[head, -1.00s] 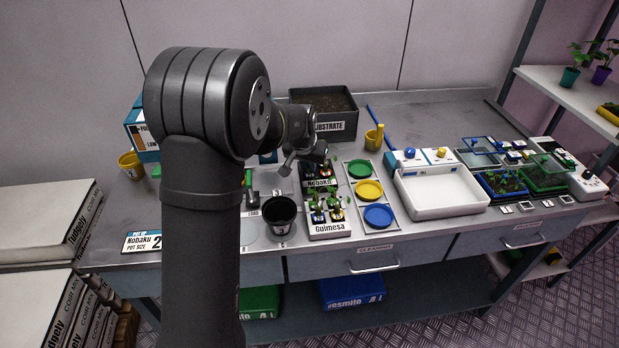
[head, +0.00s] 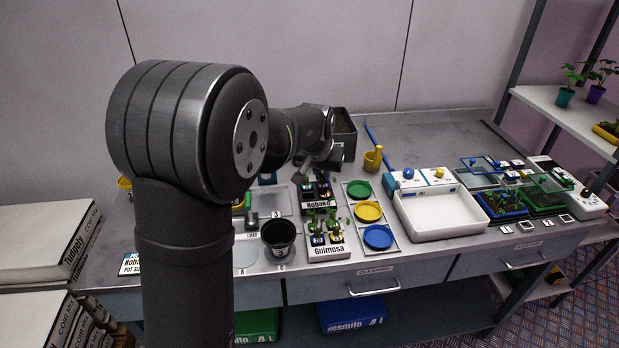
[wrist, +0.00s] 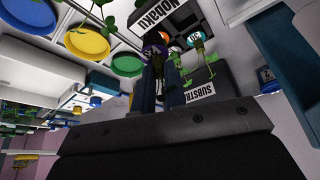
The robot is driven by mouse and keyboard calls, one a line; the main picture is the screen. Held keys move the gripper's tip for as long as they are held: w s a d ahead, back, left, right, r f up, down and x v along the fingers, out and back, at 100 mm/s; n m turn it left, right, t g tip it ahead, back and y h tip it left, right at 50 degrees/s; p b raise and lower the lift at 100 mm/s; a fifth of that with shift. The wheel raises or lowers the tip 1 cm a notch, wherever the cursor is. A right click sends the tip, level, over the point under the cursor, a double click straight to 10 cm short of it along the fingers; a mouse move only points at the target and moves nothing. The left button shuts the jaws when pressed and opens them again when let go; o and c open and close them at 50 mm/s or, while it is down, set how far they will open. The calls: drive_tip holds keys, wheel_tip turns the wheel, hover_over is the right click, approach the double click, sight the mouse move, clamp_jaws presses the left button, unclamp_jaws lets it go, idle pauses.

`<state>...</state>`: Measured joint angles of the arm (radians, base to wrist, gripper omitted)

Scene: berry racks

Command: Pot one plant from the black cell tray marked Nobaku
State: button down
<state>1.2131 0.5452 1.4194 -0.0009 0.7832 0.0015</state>
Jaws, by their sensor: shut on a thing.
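The black cell tray marked Nobaku (head: 319,205) stands on the bench behind the Guimesa tray (head: 328,252). My gripper (head: 321,171) is above the Nobaku tray, at its back. In the wrist view my gripper (wrist: 165,85) is shut on a plant plug with a purple band (wrist: 158,46); the fingers hide much of it. Other Nobaku plants with orange and teal bands (wrist: 194,39) show beside it. I cannot tell whether the held plug is clear of its cell. A black pot (head: 278,240) stands upright left of the Guimesa tray, with its mouth open.
The substrate bin (head: 345,135) is behind my gripper. Green, yellow and blue dishes (head: 368,211) lie right of the cell trays. A white basin (head: 441,216) stands farther right. A yellow cup (head: 373,160) stands behind the dishes.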

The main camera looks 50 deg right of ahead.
drive_tip(key=s+r, duration=0.4)
drive_tip(key=s, duration=0.2)
drive_tip(key=w+a+r+n+t+y, duration=0.1)
drive_tip(key=w+r+n, duration=0.3)
drive_tip(key=w+r, duration=1.75)
drive_tip(key=w+a+f+n+t, duration=0.1)
drive_tip(key=w+a+f, duration=0.2)
drive_tip(key=a+f, duration=0.4)
drive_tip(key=w+a+f+n, duration=0.1)
drive_tip(key=w+a+f, duration=0.2)
drive_tip(key=a+f, duration=0.5)
drive_tip(key=shift+y, duration=0.3)
drive_tip(key=shift+d+f, duration=0.35)
drive_tip(key=shift+f, duration=1.6)
drive_tip(key=shift+d+f, duration=0.4)
drive_tip(key=shift+f, duration=1.6)
drive_tip(key=shift+d+f, duration=0.35)
drive_tip(key=shift+f, duration=1.6)
drive_tip(key=c, duration=1.7)
unclamp_jaws()
drive_tip(key=shift+c, duration=0.2)
